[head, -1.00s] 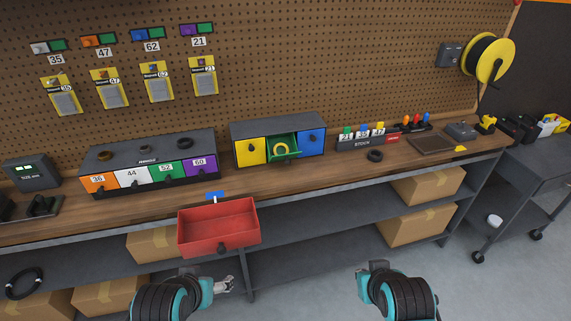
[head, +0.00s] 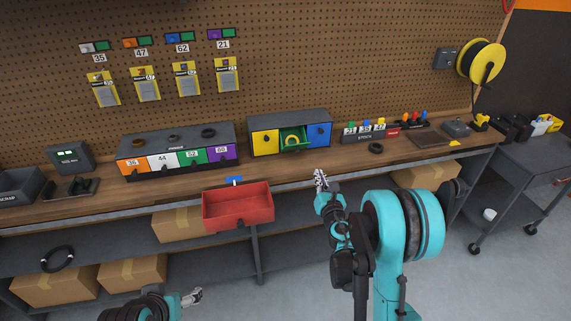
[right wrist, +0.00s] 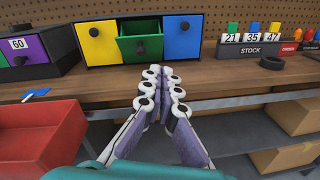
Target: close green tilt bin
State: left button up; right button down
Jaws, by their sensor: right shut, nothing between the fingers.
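The green tilt bin (head: 293,141) is the middle one of three bins in a dark cabinet (head: 289,118) on the bench.
A yellow bin (head: 265,143) and a blue bin (head: 319,136) flank the green one, both shut. A stock rack (head: 364,133) and a dark ring (head: 376,148) lie to the right. The bench before the bins is clear.

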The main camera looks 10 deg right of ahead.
aim_at(302, 171)
jog(key=w+a+f+n, duration=0.1)
jog(key=w, duration=0.2)
jog(key=w+a+f+n+y, duration=0.1)
jog(key=w+f, duration=0.1)
jog(key=w, duration=0.1)
jog(key=w+a+f+n, duration=0.1)
jog(key=w+f+n, duration=0.1)
jog(key=w, duration=0.2)
jog(key=shift+a+f+y, duration=0.2)
jog(key=shift+f+y, duration=0.05)
jog(key=shift+y, duration=0.05)
jog(key=shift+w+r, duration=0.95)
jog(key=shift+w+a+r, duration=0.1)
jog(key=shift+w+r, duration=0.4)
jog(key=shift+r, duration=0.05)
pick_arm(q)
jog(key=shift+s+a, duration=0.5)
jog(key=shift+s, duration=0.15)
